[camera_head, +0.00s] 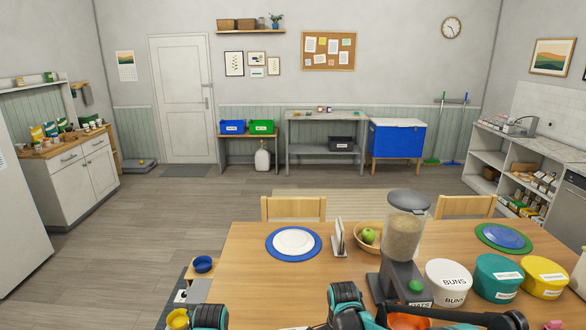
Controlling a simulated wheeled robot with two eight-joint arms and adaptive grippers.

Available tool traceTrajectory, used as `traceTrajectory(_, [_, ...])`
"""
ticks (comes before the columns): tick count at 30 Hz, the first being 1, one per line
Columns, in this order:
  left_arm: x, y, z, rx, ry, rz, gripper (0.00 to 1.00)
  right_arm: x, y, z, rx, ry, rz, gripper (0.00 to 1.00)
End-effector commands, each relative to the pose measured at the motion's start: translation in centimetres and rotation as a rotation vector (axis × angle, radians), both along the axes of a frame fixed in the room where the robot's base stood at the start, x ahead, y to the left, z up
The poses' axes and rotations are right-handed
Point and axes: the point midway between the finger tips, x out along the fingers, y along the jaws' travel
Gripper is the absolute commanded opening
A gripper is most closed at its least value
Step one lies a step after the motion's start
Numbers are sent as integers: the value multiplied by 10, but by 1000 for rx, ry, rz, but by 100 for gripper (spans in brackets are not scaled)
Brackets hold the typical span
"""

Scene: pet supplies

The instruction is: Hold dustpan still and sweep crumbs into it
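I cannot make out a hand dustpan or any crumbs in this view. Two long-handled cleaning tools lean on the back wall at the right, a green one (431,161) and a blue one (450,162). They are too small to tell whether either is a dustpan. Teal and black parts of my arms show along the bottom edge, in front of the table (285,273). The fingertips of both grippers are out of sight, so I see nothing held.
On the table stand a food dispenser (404,228), a bowl with a green apple (369,236), a blue-rimmed plate (293,242), a BUNS tub (448,281), a teal tub (497,277) and a yellow tub (543,276). Chairs stand behind. Floor (110,235) is open at left.

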Motion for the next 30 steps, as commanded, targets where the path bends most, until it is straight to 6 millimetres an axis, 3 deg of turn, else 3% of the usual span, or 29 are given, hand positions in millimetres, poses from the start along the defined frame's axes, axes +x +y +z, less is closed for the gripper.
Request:
traceTrajectory(1, [0,0,0,0,0,0,0,0,0,0,0,0,0,32])
traceTrajectory(5, [0,0,0,0,0,0,0,0,0,0,0,0,0,0])
traceTrajectory(30, [0,0,-5,0,0,0,0,-1,0,-4,0,1,0,0])
